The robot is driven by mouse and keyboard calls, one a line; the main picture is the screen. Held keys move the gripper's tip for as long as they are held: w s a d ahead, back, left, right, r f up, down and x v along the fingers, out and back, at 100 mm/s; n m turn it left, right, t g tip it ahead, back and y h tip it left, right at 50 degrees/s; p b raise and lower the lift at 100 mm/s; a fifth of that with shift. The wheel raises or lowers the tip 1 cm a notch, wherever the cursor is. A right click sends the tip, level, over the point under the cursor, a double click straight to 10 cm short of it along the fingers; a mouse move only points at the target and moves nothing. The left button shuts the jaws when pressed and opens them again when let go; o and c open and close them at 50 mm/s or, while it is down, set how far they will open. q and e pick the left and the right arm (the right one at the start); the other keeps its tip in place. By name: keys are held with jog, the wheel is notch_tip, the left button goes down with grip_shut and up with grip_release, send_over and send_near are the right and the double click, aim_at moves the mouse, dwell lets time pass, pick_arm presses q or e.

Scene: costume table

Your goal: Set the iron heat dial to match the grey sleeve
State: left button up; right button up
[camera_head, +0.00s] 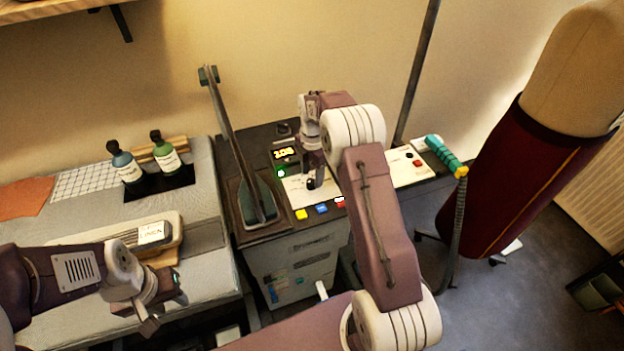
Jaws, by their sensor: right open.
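The iron's control station has a black dial (311,183) on a pale panel (325,190). My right gripper (312,170) is directly above the dial, open, and its fingers partly hide it; contact cannot be told. A small display (285,154) shows yellow digits too small to read surely, above a lit green lamp (281,172). The iron (262,204) stands in its holder left of the panel. A grey sleeve (120,236) lies on the padded table with a white card (153,233) that seems to read LINEN. My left gripper (150,318) is at the lower left, away from the station.
Two bottles (125,163) (165,152) stand on a black mat. A teal-handled steamer (445,155) is to the right, beside a dress form in a maroon skirt (510,180).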

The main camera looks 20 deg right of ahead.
aim_at(311, 184)
jog(key=shift+a+f, duration=0.2)
jog(key=shift+f, duration=0.85)
jog(key=shift+d+f, duration=0.15)
jog(key=shift+f, duration=0.1)
grip_shut()
